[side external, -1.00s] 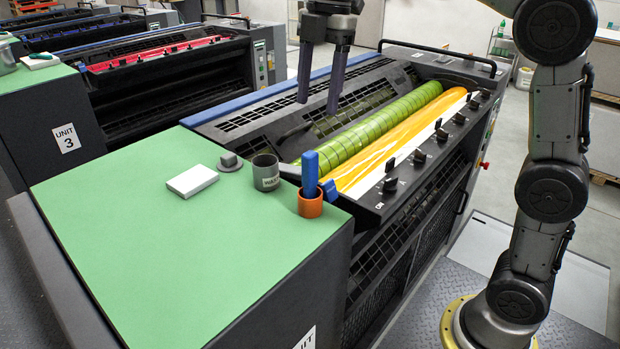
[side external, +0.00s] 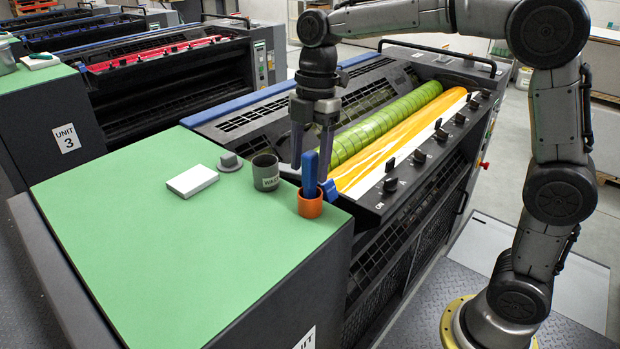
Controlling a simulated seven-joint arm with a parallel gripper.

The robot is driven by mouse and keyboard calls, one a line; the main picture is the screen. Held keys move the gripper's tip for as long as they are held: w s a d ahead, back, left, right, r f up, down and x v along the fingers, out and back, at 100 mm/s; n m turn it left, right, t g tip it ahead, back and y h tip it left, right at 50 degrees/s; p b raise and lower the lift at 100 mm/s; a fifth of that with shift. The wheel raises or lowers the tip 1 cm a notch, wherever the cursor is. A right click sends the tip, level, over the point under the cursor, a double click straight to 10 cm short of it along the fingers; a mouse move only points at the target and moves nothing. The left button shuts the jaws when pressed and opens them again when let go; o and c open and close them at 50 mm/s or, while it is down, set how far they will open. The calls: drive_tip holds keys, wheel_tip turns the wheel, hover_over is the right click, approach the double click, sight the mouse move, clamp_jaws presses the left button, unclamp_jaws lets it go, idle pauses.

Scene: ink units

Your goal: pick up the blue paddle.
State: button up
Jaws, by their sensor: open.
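The blue paddle (side external: 309,174) stands upright in an orange cup (side external: 310,208) at the right corner of the green top. A second, smaller blue piece (side external: 329,189) leans out at the cup's right side. My gripper (side external: 310,168) points down at the paddle's upper end, with its fingers apart. One finger is left of the paddle and the other is at its right, partly behind it in this view. I cannot tell whether either finger touches the paddle.
The press with green (side external: 390,123) and yellow rollers and a row of black knobs lies behind and right.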

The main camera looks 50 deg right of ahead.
sight(308, 185)
drive_tip(key=shift+a+f, duration=0.2)
drive_tip(key=shift+f, duration=1.3)
drive_tip(key=shift+c, duration=0.3)
clamp_jaws()
